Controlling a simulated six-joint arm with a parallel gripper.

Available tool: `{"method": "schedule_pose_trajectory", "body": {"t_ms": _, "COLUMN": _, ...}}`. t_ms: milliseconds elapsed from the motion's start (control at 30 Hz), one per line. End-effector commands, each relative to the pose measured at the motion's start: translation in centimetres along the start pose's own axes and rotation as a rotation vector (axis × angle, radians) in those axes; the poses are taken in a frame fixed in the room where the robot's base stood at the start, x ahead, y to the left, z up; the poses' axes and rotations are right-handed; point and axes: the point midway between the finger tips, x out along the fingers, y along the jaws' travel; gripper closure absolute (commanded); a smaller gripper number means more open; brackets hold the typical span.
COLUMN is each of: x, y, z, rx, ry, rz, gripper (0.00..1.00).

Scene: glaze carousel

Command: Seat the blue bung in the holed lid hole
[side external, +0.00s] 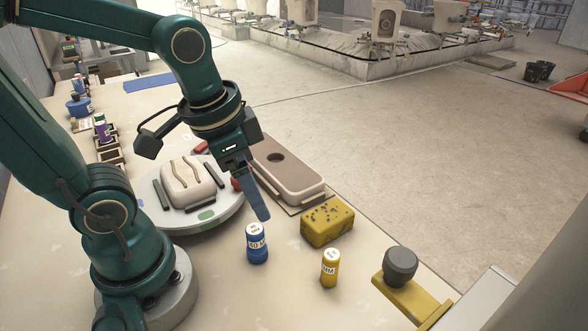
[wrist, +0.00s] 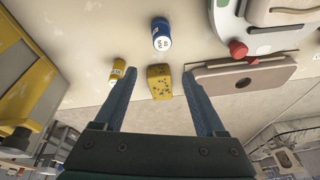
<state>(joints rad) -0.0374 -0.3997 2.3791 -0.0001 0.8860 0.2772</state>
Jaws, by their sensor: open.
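The blue bung (side external: 257,246), with a white label and pale top, stands upright on the bench; it also shows at the top of the wrist view (wrist: 162,38). The holed lid (side external: 302,184) is a brown-topped, pale-edged slab with one dark round hole (side external: 276,157), behind and to the right of the turntable; it also shows in the wrist view (wrist: 218,80). The hole looks empty. My gripper (side external: 261,214) is open and empty, its blue fingers pointing down just above and behind the blue bung in the side view. In the wrist view its fingertips (wrist: 159,73) are wide apart.
A yellow bung (side external: 330,268) and a yellow speckled sponge (side external: 327,223) stand right of the blue bung. A round turntable (side external: 208,215) carries a pale block (side external: 188,183) and dark bars. A grey knob on a yellow mount (side external: 400,264) is at the right. The front bench is clear.

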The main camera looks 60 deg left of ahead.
Motion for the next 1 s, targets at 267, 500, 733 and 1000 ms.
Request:
{"method": "schedule_pose_trajectory", "body": {"t_ms": 267, "x": 3.9, "y": -0.5, "z": 0.9, "rx": 0.035, "ry": -0.220, "rz": 0.065, "gripper": 0.28}}
{"method": "schedule_pose_trajectory", "body": {"t_ms": 500, "x": 5.3, "y": -0.4, "z": 1.7, "rx": 0.023, "ry": -0.272, "rz": 0.081, "gripper": 0.28}}
{"method": "schedule_pose_trajectory", "body": {"t_ms": 733, "x": 7.7, "y": -0.2, "z": 2.4, "rx": 0.023, "ry": -0.272, "rz": 0.081, "gripper": 0.28}}
{"method": "schedule_pose_trajectory", "body": {"t_ms": 1000, "x": 9.5, "y": -0.1, "z": 2.8, "rx": 0.022, "ry": -0.268, "rz": 0.080, "gripper": 0.28}}
